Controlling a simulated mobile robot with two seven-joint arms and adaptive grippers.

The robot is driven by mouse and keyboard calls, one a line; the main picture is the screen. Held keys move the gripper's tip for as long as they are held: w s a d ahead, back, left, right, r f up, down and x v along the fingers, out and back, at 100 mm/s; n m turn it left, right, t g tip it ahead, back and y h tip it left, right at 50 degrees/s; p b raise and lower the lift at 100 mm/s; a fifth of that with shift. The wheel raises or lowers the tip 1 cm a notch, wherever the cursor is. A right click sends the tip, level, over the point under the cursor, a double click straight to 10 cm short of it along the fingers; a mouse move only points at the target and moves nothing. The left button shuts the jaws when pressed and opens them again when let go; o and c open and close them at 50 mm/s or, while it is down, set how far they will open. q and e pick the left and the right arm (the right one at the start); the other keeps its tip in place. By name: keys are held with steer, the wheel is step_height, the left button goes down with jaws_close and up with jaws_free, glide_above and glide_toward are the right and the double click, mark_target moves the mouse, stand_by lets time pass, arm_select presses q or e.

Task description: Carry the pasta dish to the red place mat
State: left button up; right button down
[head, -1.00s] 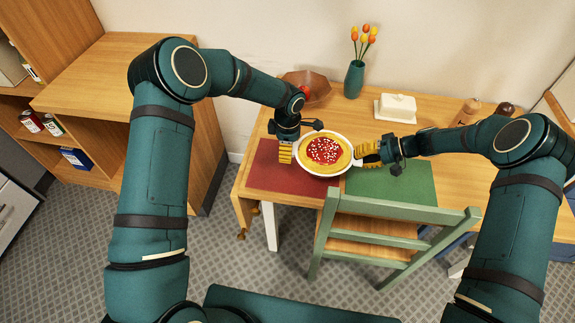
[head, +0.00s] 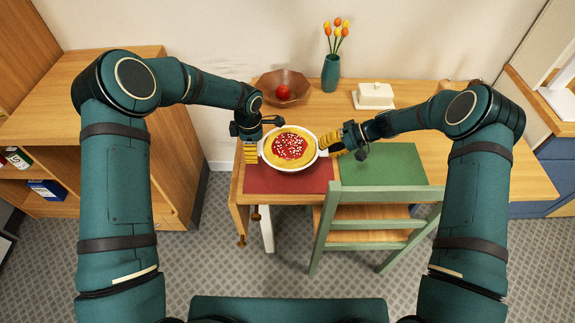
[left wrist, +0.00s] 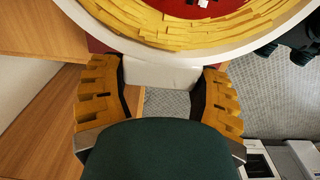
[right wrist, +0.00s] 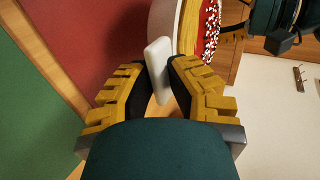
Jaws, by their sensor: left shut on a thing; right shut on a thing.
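The pasta dish (head: 290,148) is a white oval dish with yellow pasta, red sauce and white bits. It is over the red place mat (head: 290,184) at the table's left end; I cannot tell for sure if it touches. My left gripper (head: 251,152) is shut on its left handle, and the white handle (left wrist: 150,73) shows between the yellow fingers in the left wrist view. My right gripper (head: 330,142) is shut on the right handle, which shows in the right wrist view (right wrist: 160,70). The mat's far part is hidden behind the dish.
A green place mat (head: 385,166) lies to the right, with a green chair (head: 375,223) in front. Behind stand a wooden bowl (head: 281,87) with a red apple (head: 283,93), a tulip vase (head: 331,73) and a butter dish (head: 374,95). A shelf (head: 110,110) stands left.

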arm_select(q)
steer(key=shift+d, duration=0.1)
arm_select(e)
steer(key=shift+a, duration=0.2)
arm_select(q)
steer(key=shift+f, duration=0.15)
arm_select(e)
steer(key=shift+f, duration=0.2)
